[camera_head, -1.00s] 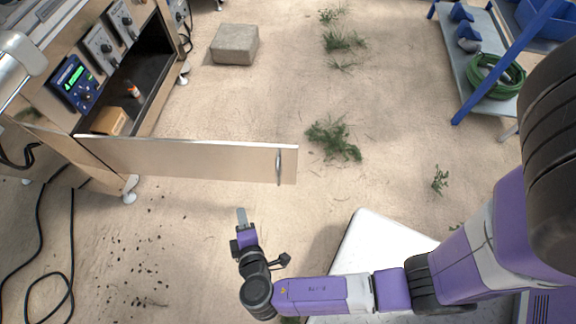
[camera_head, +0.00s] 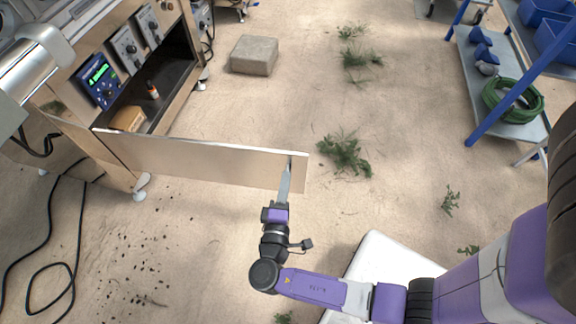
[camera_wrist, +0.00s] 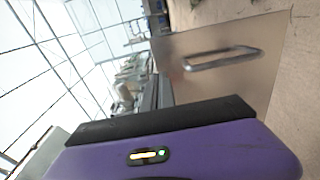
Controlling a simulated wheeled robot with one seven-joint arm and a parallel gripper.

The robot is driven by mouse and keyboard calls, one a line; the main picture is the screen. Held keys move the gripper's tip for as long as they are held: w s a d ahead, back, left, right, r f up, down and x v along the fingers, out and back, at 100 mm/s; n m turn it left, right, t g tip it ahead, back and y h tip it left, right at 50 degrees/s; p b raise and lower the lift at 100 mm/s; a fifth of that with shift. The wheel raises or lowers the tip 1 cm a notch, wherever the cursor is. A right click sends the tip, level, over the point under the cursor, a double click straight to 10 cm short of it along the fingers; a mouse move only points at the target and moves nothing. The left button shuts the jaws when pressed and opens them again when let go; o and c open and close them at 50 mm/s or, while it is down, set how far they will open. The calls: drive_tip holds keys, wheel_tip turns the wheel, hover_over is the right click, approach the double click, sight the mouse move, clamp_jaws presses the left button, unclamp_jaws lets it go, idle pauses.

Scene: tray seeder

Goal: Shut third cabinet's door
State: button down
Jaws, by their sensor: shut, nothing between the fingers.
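The cabinet door (camera_head: 200,160) stands open, swung out from the left cabinet, with its handle near the free end. In the wrist view the door (camera_wrist: 265,85) fills the right part, and its metal handle (camera_wrist: 222,58) shows clear of the purple gripper body. My gripper (camera_head: 285,182) is shut, its fingers pointing up in the picture at the door's free end, overlapping the handle area. I cannot tell whether they touch the door. The cabinet's open compartment (camera_head: 172,98) holds a small orange-and-white bottle (camera_head: 153,90) and a tan block (camera_head: 127,118).
A concrete block (camera_head: 254,55) lies on the sandy floor beyond the door. Grass tufts (camera_head: 345,153) grow to the right of the door. A blue-framed shelf with a green hose (camera_head: 513,100) stands at right. Black cables (camera_head: 80,215) lie at left.

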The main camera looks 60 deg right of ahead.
sight(289, 156)
drive_tip(key=shift+b+x, duration=0.4)
drive_tip(key=shift+x, duration=2.25)
